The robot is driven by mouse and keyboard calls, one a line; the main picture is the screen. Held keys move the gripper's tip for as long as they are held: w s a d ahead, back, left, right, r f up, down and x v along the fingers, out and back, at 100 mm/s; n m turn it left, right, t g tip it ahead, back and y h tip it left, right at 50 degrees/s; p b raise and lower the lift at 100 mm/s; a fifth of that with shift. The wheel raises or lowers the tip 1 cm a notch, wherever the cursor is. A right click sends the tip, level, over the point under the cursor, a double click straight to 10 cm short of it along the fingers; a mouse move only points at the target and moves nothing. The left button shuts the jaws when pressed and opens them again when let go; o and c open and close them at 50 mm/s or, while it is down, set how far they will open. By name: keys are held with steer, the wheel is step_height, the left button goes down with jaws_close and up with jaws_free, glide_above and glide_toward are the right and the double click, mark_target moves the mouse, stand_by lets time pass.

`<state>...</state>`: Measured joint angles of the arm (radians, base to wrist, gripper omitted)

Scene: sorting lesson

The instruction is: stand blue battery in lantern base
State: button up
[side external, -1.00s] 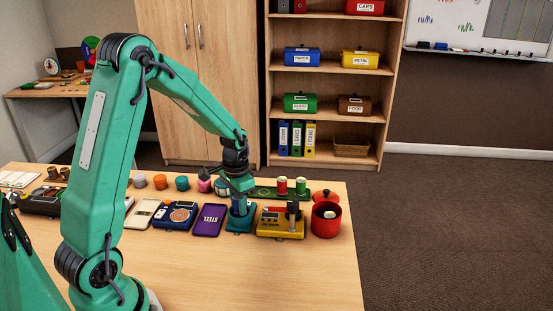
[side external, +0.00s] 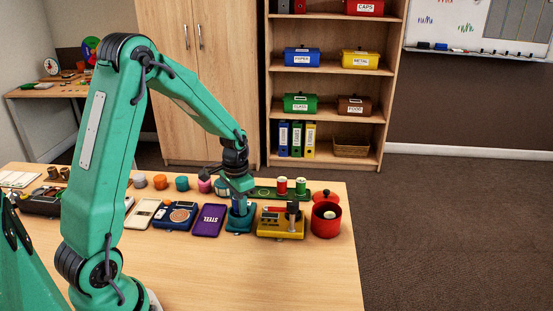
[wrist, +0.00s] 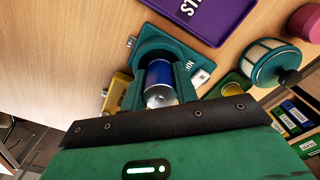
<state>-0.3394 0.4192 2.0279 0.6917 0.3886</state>
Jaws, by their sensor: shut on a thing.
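The blue battery (wrist: 160,80) has a blue side and a silver end; it is upright between my gripper's fingers. My gripper (side external: 240,198) is shut on it, right over the teal lantern base (side external: 240,228). In the wrist view the base (wrist: 148,35) shows behind and around the battery. The battery's lower end is hidden, so I cannot tell whether it rests on the base's floor. In the side view only a small blue part of the battery (side external: 239,209) shows between the fingers and the base. The lantern top (wrist: 275,62), with pale windows, stands apart from the base.
A purple STEEL case (side external: 209,220) lies just left of the base. A yellow device (side external: 281,224) stands close on its right, then a red pot (side external: 326,220). Behind are a green board (side external: 265,192) and several coloured jars. The table's front is clear.

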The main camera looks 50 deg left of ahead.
steer(key=shift+r, duration=0.15)
stand_by(1.5)
steer(key=shift+s+f, duration=0.1)
steer(key=shift+f, duration=0.8)
stand_by(0.4)
steer(key=o, duration=0.8)
steer(key=shift+c, duration=0.2)
steer(key=shift+r, duration=5.6)
steer(key=shift+r, duration=0.1)
steer(key=shift+r, duration=2.9)
